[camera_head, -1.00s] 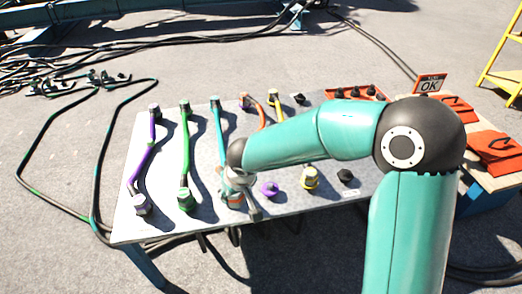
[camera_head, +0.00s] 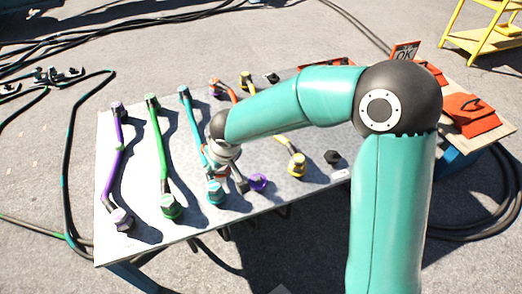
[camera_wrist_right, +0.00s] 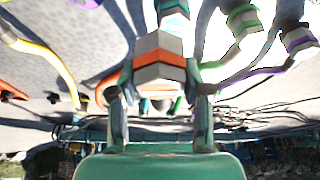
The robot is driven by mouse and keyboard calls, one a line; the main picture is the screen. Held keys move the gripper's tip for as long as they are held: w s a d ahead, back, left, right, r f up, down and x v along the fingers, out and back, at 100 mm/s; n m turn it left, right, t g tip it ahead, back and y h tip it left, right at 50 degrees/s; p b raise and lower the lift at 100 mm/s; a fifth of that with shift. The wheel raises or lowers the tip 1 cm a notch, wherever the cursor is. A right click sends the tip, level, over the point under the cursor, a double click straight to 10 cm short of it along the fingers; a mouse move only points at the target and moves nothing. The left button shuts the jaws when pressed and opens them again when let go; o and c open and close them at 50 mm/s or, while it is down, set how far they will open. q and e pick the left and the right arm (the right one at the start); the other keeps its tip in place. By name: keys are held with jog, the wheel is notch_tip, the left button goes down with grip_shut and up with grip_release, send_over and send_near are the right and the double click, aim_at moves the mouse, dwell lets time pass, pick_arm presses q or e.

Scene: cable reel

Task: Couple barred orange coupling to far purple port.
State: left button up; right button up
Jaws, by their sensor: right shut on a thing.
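The orange coupling (camera_wrist_right: 160,72), a pale angular body with an orange band, is held between the two fingers of my right gripper (camera_wrist_right: 157,92) in the right wrist view. In the head view my right gripper (camera_head: 236,177) is over the table, beside the teal cable's near end (camera_head: 215,193), and mostly hides the coupling. A purple port (camera_head: 258,182) stands just right of the gripper, apart from it. Its purple part shows at the top of the wrist view (camera_wrist_right: 85,3). The orange cable's back end (camera_head: 215,88) is at the rear row. My left gripper is out of view.
Purple (camera_head: 122,219) and green (camera_head: 171,207) cable ends stand at the table's (camera_head: 145,243) left front. A yellow port (camera_head: 297,166) and a black port (camera_head: 332,158) are to the right.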

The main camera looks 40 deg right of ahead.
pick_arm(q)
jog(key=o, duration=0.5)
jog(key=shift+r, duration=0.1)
pick_arm(e)
jog(key=shift+d, duration=0.15)
pick_arm(q)
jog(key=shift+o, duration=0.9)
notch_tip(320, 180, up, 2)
jog(key=shift+p, duration=1.1)
pick_arm(e)
jog(key=d+f+n+y, duration=0.1)
jog(key=d+f+n, duration=0.15)
jog(key=d, duration=0.85)
jog(key=shift+n, duration=0.35)
jog(key=f+b, duration=0.1)
jog(key=f, duration=0.1)
jog(key=f+b, duration=0.4)
jog(key=shift+s+d+f, duration=0.1)
jog(key=shift+s+f, duration=0.1)
jog(key=shift+s, duration=0.15)
pick_arm(q)
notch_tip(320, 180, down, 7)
jog(key=b, duration=0.1)
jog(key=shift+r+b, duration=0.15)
jog(key=shift+b, duration=0.2)
pick_arm(e)
jog(key=shift+f, duration=0.75)
